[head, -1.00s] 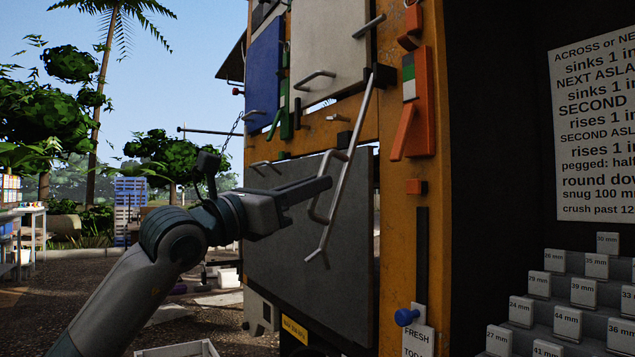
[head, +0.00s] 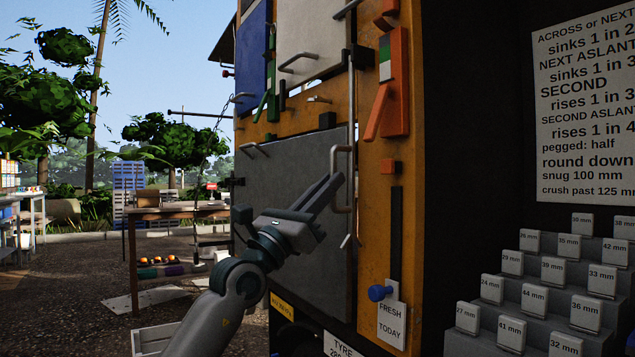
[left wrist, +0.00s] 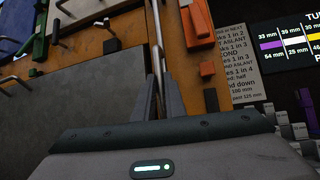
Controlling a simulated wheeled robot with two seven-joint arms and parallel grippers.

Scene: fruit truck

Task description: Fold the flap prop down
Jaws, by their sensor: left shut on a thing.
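The flap prop (head: 351,110) is a thin metal rod with a bent grip loop. It hangs nearly upright from a black bracket (head: 359,57) on the orange truck side, along the right edge of a large dark grey panel (head: 285,195). Its lower end is a small hook near the panel's lower right. My left gripper (head: 334,184) is shut on the prop at its grip loop; the fingers partly hide the loop. In the left wrist view the rod (left wrist: 157,40) runs down between the two fingers (left wrist: 159,100). My right gripper is not in view.
Stepped blocks with millimetre labels (head: 540,285) stand in the truck at right. A wooden table (head: 180,211) stands behind at left.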

